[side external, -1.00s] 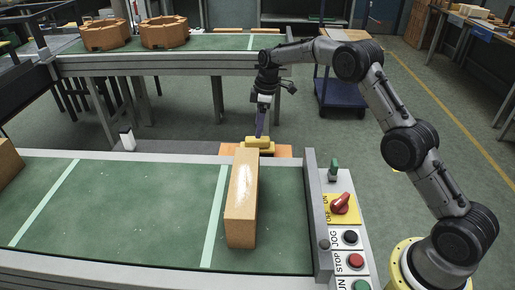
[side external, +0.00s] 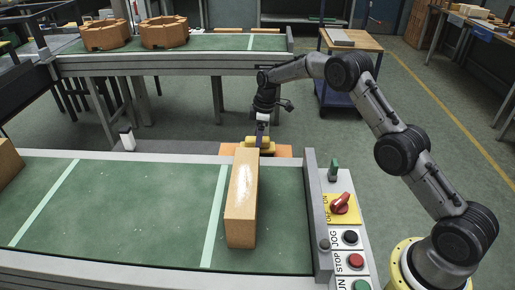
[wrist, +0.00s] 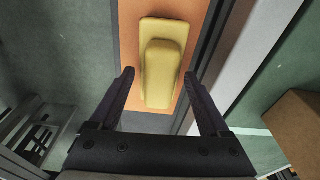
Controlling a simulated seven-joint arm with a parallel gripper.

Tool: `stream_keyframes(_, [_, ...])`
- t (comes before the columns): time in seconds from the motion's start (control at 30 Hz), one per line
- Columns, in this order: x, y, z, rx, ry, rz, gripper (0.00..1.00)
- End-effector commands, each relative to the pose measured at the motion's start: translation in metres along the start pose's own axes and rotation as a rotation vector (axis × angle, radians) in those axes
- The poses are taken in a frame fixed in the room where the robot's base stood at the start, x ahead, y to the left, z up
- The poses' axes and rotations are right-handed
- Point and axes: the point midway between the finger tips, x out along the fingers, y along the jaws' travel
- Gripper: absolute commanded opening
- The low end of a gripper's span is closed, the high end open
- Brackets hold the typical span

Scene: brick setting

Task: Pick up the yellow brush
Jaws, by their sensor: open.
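The yellow brush (wrist: 160,70) lies on an orange surface (wrist: 126,50) behind the near conveyor. In the wrist view it lies ahead of and between the fingertips, its near end reaching between them. My gripper (wrist: 160,85) is open, with one finger on each side of the brush's near end. In the side view my gripper (side external: 262,138) points down at the brush. I cannot tell whether the fingers touch it.
A tan brick (side external: 240,200) stands on the green near conveyor (side external: 120,215), close to my gripper. A control panel (side external: 345,235) with a red switch is at the conveyor's right end. A far conveyor (side external: 215,46) carries brown blocks. A small white object (side external: 127,141) stands left of the brush.

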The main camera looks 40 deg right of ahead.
Motion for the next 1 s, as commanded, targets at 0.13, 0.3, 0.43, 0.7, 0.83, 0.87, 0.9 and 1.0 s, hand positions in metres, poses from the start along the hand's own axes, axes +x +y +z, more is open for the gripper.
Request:
stream_keyframes(0.13, [0.0010, 0.0001, 0.0002, 0.000, 0.000, 0.000, 0.80])
stream_keyframes(0.3, [0.0030, 0.0002, 0.0004, 0.000, 0.000, 0.000, 0.80])
stream_keyframes(0.43, [0.0043, 0.0000, 0.0007, 0.000, 0.000, 0.000, 0.80])
stream_keyframes(0.7, [0.0044, 0.0001, 0.0007, 0.000, 0.000, 0.000, 0.73])
stream_keyframes(0.83, [0.0044, 0.0001, 0.0007, 0.000, 0.000, 0.000, 0.49])
stream_keyframes(0.87, [0.0045, 0.0001, 0.0007, 0.000, 0.000, 0.000, 0.44])
stream_keyframes(0.9, [0.0044, 0.0000, 0.0007, 0.000, 0.000, 0.000, 0.37])
stream_keyframes(1.0, [0.0044, 0.0000, 0.0007, 0.000, 0.000, 0.000, 0.19])
